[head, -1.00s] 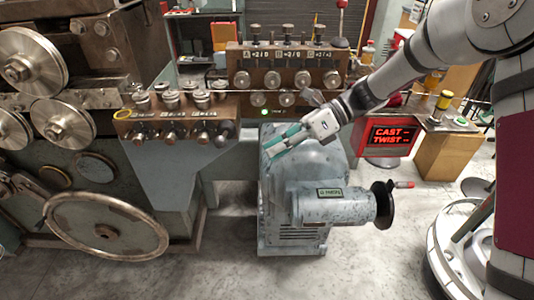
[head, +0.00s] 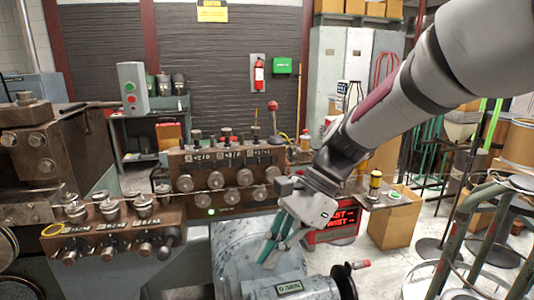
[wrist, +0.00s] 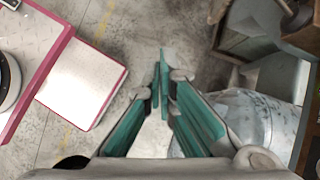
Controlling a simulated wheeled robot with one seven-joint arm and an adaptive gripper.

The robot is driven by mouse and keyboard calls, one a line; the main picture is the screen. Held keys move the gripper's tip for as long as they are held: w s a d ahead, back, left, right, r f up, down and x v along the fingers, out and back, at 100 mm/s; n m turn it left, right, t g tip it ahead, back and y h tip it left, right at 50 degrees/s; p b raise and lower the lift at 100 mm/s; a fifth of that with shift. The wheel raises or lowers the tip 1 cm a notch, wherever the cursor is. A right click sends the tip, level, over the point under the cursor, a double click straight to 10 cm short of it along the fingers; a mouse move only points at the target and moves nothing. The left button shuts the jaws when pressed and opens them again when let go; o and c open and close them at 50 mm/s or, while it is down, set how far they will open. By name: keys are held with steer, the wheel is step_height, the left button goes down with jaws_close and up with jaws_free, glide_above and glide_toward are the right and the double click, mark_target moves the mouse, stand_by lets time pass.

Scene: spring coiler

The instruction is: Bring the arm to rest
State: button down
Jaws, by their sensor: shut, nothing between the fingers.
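My gripper (head: 277,241) is shut and empty, with its teal finger pads pointing down in the head view. It hangs just above or in front of the grey motor housing (head: 230,256); the exact gap is hard to tell. In the wrist view the fingertips (wrist: 164,58) come together with nothing between them, over bare concrete floor. My arm reaches in from the upper right of the head view, bent down at the wrist.
The coiler's roller block (head: 225,180) and its knob panel (head: 110,232) stand left of my gripper. A metal frame (head: 480,240) stands at right. Floor shows between box and frame.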

steer(key=s+d+r+n+t+h, duration=0.2)
steer(key=s+d+n, duration=0.3)
steer(key=s+d, duration=0.3)
steer(key=s+d+r+n+t+h, duration=0.1)
steer(key=s+d+n+t+h, duration=0.3)
steer(key=s+d, duration=0.4)
steer(key=d+n+t, duration=0.1)
steer(key=d+n, duration=0.1)
steer(key=shift+d+r+n+h, duration=0.3)
steer(key=shift+r, duration=0.1)
